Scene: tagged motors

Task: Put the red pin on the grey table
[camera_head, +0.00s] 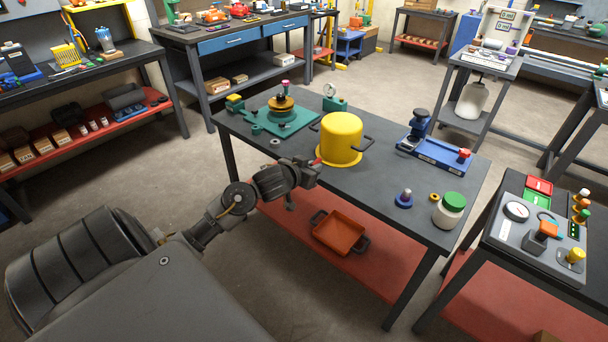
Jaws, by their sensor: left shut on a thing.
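The grey table (375,192) stands in the middle with a dark grey top and a red lower shelf. My left gripper (316,168) is over the table's near left edge, in front of the yellow pot. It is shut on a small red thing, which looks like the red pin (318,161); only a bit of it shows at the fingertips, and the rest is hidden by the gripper. I cannot tell whether the pin touches the table top. My right gripper is not in view.
On the table stand a yellow pot (342,137), a green plate fixture (282,123), a blue fixture (436,152), a green-lidded jar (449,209) and a blue-based peg (404,198). An orange tray (340,232) lies on the shelf. The table's near middle is bare.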

